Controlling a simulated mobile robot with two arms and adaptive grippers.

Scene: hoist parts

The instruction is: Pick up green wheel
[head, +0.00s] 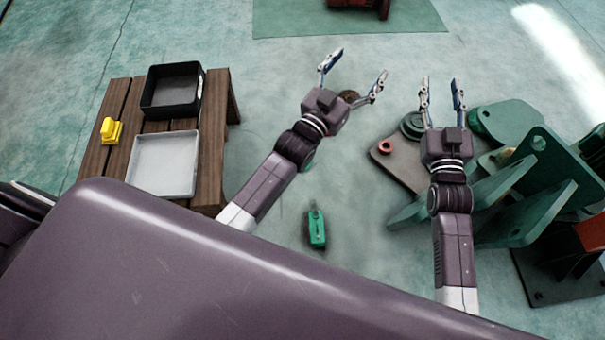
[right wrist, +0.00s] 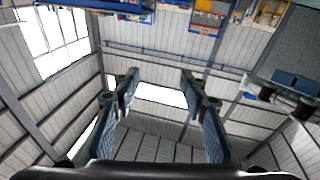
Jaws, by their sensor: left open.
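A round dark green part (head: 412,125), which looks like the green wheel, sits on a grey-brown plate (head: 385,165) just left of my right gripper. The right gripper partly covers its right side. My right gripper (head: 441,84) is open and empty, its fingers pointing to the top of the head view. In the right wrist view its two fingers (right wrist: 160,85) stand apart with nothing between them. My left gripper (head: 360,64) is open and empty, left of the round green part and apart from it. A brown round thing (head: 349,96) shows partly behind the left gripper.
Large green brackets (head: 520,205) crowd the right side. A wooden table (head: 220,120) at left bears a black bin (head: 150,108), a white tray (head: 163,163) and a yellow part (head: 111,130). A small green object (head: 317,228) lies on the open floor.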

